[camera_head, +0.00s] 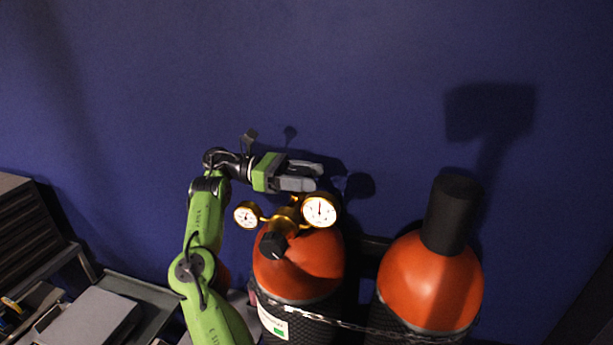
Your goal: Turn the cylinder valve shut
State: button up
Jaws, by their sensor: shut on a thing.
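The left orange cylinder (298,268) stands upright with a brass regulator (282,214) on its top. The regulator carries a large round gauge (319,210) at right, a smaller gauge (247,214) at left and a black knob (272,245) in front. My gripper (316,177) reaches in from the left, level, just above and behind the large gauge. Its grey fingers are shut on the cylinder valve at the top of the fitting. The valve's handle is hidden by the fingers, so its turn position cannot be seen.
A second orange cylinder (430,283) with a black cap (453,214) stands close at right. A chain (360,327) runs across the front of both cylinders. A blue wall (400,60) is close behind. Grey trays (90,318) and a dark rack (28,230) stand at lower left.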

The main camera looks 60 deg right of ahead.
jog(key=shift+f, duration=0.2)
jog(key=o, duration=1.1)
jog(key=shift+c, duration=0.2)
jog(key=shift+r, duration=0.1)
